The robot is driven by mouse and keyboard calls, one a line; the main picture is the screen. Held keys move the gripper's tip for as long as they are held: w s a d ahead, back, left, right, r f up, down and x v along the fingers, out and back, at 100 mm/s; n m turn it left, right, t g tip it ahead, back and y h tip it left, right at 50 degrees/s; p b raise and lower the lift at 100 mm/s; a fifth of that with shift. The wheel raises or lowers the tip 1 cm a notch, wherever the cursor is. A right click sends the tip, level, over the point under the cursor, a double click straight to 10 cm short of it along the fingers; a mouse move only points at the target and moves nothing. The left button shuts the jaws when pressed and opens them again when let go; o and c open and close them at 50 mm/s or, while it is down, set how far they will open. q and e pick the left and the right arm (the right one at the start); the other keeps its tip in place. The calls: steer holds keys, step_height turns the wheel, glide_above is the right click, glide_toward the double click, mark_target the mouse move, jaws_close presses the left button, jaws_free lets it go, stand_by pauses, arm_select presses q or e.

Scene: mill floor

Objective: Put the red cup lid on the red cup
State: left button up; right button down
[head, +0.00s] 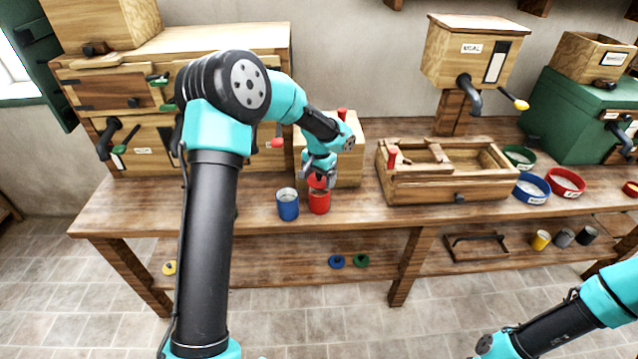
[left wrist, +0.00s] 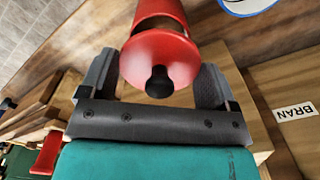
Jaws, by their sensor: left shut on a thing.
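The red cup (head: 319,203) stands upright on the wooden bench, next to a blue cup (head: 288,206). My left gripper (head: 319,177) is just above the red cup and is shut on the red cup lid (head: 317,182). In the left wrist view the red lid (left wrist: 160,54) sits between the two fingers, with its dark knob toward my wrist. The red cup (left wrist: 160,8) shows just past the lid, partly hidden by it. Part of the cup's opening shows, so the lid looks apart from the rim. My right gripper is out of the head view.
A wooden box (head: 349,165) stands close behind the left gripper. An open wooden tray box (head: 446,190) is to the right, then blue, green and red bowls. The blue cup's rim (left wrist: 250,5) shows near the red cup. Blue and green lids (head: 337,262) lie on the lower shelf.

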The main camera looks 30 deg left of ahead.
mark_target(319, 180)
arm_select(q)
steer(key=shift+f, duration=1.3)
steer(key=shift+f, duration=0.5)
steer(key=o, duration=0.8)
steer(key=shift+r, duration=0.1)
step_height(319, 180, up, 13)
steer(key=shift+f, duration=0.1)
